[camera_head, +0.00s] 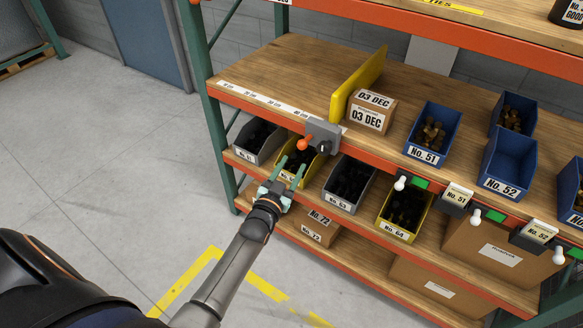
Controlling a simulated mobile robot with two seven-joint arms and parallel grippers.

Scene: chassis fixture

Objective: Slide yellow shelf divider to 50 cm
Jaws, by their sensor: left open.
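The yellow shelf divider (357,84) stands upright on the upper wooden shelf (280,67). A grey clamp block (322,134) with an orange knob (304,144) sits at its front end, on the orange shelf edge. A white scale strip (258,98) with cm marks runs along that edge to the left of the block; its marks are too small to read surely. My left gripper (286,174) is open, with its two pale green fingers pointing up toward the block from below. The fingers look apart from the knob. My right gripper is not in view.
A cardboard box (371,110) marked 03 DEC stands just right of the divider. Blue bins (433,133) stand farther right. Grey and yellow bins (350,184) fill the shelf below, close behind my left gripper. The upper shelf left of the divider is clear.

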